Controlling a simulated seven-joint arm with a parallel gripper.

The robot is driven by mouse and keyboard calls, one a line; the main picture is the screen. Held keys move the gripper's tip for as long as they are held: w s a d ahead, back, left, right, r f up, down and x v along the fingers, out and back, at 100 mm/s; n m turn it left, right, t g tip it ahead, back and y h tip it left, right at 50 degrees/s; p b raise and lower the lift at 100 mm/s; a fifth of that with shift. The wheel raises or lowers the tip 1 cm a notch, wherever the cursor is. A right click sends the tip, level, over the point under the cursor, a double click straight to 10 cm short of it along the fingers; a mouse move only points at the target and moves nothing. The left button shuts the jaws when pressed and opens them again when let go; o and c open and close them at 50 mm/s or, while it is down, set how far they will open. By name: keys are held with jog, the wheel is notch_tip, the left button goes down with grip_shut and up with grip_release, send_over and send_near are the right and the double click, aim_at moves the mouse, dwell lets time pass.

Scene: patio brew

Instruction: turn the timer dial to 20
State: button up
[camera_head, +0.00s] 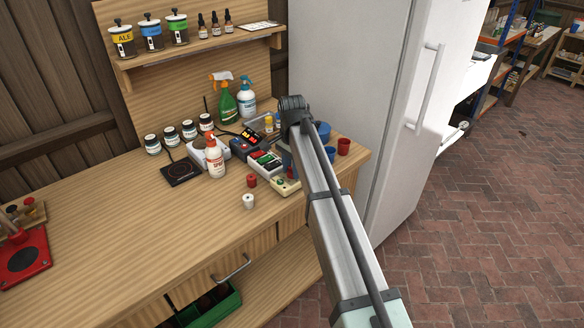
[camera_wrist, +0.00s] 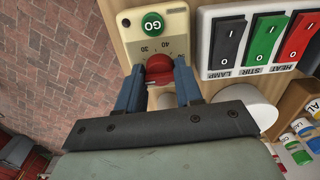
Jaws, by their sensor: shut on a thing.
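The fingers partly cover the scale, and I cannot tell which number the dial points to. In the head view the timer (camera_head: 286,187) lies near the front edge of the bench, and my arm hides most of the gripper.
A switch panel (camera_wrist: 248,72) marked LAMP, STIR and HEAT is right beside the timer.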

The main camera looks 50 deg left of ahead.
jog(key=shift+m, duration=1)
jog(key=o, duration=0.8)
jog(key=shift+c, duration=0.2)
notch_tip(320, 180, up, 14)
jog(key=shift+f, duration=0.15)
